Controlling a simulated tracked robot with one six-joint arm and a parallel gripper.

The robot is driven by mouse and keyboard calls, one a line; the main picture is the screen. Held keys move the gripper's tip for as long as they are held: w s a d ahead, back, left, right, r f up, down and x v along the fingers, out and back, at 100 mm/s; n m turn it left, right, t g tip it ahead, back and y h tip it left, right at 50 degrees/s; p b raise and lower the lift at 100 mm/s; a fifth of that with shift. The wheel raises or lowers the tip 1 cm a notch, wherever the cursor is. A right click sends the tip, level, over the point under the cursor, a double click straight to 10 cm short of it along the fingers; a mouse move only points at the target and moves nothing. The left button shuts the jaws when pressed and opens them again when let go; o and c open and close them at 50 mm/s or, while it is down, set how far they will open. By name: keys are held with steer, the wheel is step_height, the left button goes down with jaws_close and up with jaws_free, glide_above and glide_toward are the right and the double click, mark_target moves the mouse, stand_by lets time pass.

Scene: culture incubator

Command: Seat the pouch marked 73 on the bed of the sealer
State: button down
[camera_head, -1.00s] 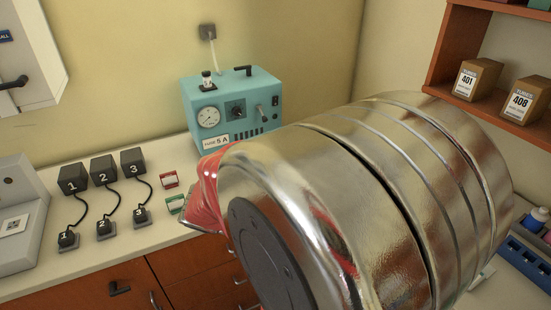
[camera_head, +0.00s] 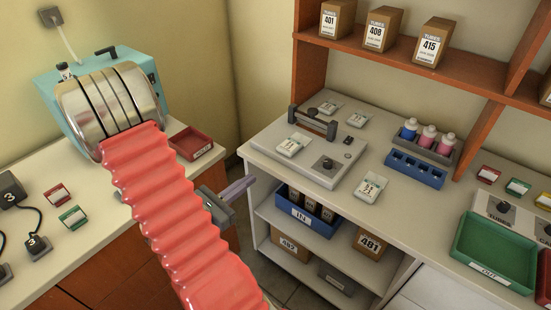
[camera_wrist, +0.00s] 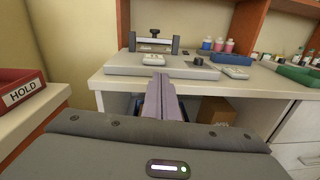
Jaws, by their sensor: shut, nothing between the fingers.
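The sealer (camera_head: 310,168) is a flat grey plate with a dark raised bar and a black knob, on the white bench; it also shows in the wrist view (camera_wrist: 190,70). Several small white labelled pouches lie around it. One pouch (camera_head: 293,145) lies on the plate's left part, two others (camera_head: 330,107) (camera_head: 358,119) lie behind, and a fourth pouch (camera_head: 370,187) lies on the bench right of the plate. Their numbers are too small to read surely, so I cannot tell which is 73. My gripper (camera_head: 248,184) is shut and empty, apart from the bench's front edge; its fingers (camera_wrist: 160,92) point toward the sealer.
A red HOLD tray (camera_head: 192,144) sits on the left counter. A blue rack (camera_head: 415,170) and capped bottles (camera_head: 428,136) stand right of the sealer, then a green OUT tray (camera_head: 495,250). A shelf with tube boxes (camera_head: 383,28) hangs above. Boxes fill the lower shelf (camera_head: 320,250).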

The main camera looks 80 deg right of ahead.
mark_target(282, 152)
steer(key=shift+d+f+n+t+h, duration=0.3)
steer(key=shift+d+f+n+t, duration=0.15)
steer(key=shift+f+n, duration=0.3)
steer(key=shift+d, duration=0.15)
steer(key=shift+x, duration=6.9)
